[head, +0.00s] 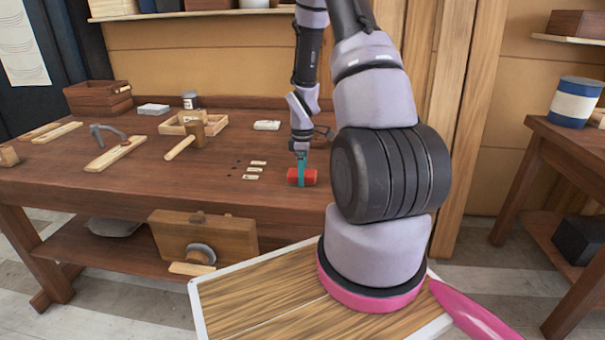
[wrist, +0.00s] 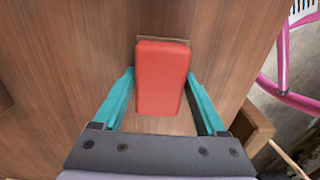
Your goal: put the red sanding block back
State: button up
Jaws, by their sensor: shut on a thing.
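The red sanding block (head: 309,178) is at the right part of the wooden workbench, near its front edge. My gripper (head: 301,172) points down over it with teal fingers, one in front of the block. In the wrist view the red block (wrist: 162,75) lies between the two teal fingers of my gripper (wrist: 162,98), and they are shut on it. A thin tan strip shows along the block's far end. I cannot tell whether the block touches the bench top or hangs just above it.
A mallet (head: 187,140), an open wooden tray (head: 172,127) and a clamp-like tool (head: 107,134) lie further left.

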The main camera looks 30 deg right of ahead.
jog(key=o, duration=1.4)
jog(key=s+a+r+m+t, duration=0.1)
jog(key=s+a+r+m, duration=0.1)
jog(key=r, duration=0.7)
jog(key=s+a+r+m+t, duration=0.1)
jog(key=s+a+r+m, duration=0.1)
jog(key=r, duration=0.8)
jog(key=s+a+r+m+t, duration=0.1)
jog(key=s+a+r+m, duration=0.15)
jog(key=r, duration=0.65)
jog(key=s+a+r+m+t, duration=0.1)
jog(key=s+a+r+m, duration=0.1)
jog(key=s+r+m, duration=0.1)
jog(key=s+a+r+m+t+y, duration=0.1)
jog(key=s+a+r+m, duration=0.1)
jog(key=s+r+m, duration=0.1)
jog(key=s+a+r+m+t+y, duration=0.1)
jog(key=s+a+r+m+t, duration=0.1)
jog(key=s+r, duration=0.3)
jog(key=shift+s+a+r+m, duration=0.15)
jog(key=shift+s+a+m, duration=0.1)
jog(key=shift+s, duration=0.3)
jog(key=shift+s+a+r+m, duration=0.15)
jog(key=shift+s+a+m, duration=0.1)
jog(key=shift+s, duration=0.3)
